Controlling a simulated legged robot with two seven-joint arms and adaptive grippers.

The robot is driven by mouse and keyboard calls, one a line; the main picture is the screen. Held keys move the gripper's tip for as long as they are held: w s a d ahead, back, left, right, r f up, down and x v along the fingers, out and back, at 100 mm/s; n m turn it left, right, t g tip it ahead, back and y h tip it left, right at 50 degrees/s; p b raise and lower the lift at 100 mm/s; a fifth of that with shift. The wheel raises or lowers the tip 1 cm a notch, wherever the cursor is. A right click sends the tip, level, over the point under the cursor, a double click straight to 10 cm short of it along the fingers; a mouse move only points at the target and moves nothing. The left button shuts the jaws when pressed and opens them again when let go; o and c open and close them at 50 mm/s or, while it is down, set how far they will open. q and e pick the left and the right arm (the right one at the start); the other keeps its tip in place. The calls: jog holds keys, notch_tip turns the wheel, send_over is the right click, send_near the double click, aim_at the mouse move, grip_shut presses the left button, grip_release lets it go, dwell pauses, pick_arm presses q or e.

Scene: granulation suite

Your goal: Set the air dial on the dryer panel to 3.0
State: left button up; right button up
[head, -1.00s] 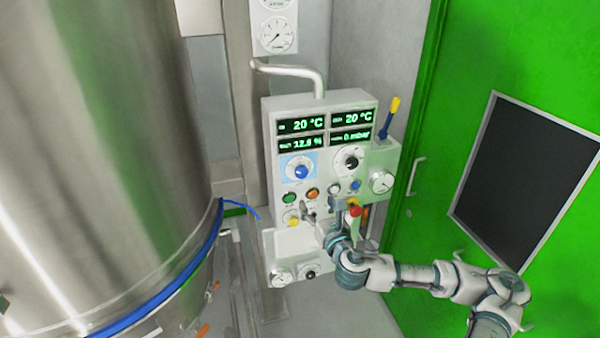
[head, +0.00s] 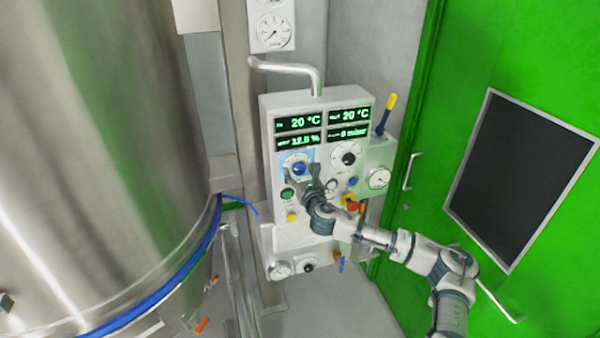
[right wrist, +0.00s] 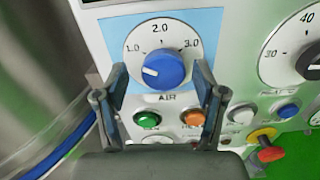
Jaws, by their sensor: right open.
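The air dial (right wrist: 164,67) is a blue knob on a white scale marked 1.0, 2.0 and 3.0, within a light blue square. Its white pointer mark faces left, on the 1.0 side. In the head view the dial (head: 299,168) is on the left half of the dryer panel (head: 318,101). My right gripper (head: 303,176) is open and empty just in front of the dial's lower part. In the right wrist view its two fingers (right wrist: 160,76) stand apart, one at each side of the knob; I cannot tell if they touch it. My left gripper is not in view.
A black-knobbed dial (head: 347,157) is right of the air dial. Below are a green button (right wrist: 147,119), an orange button (right wrist: 193,117) and a red-and-yellow control (right wrist: 268,147). A large steel vessel (head: 100,150) stands left, a green door (head: 440,130) right.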

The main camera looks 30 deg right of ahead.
jog(key=shift+d, duration=0.15)
jog(key=c, duration=1)
jog(key=shift+d, duration=0.1)
jog(key=shift+c, duration=0.7)
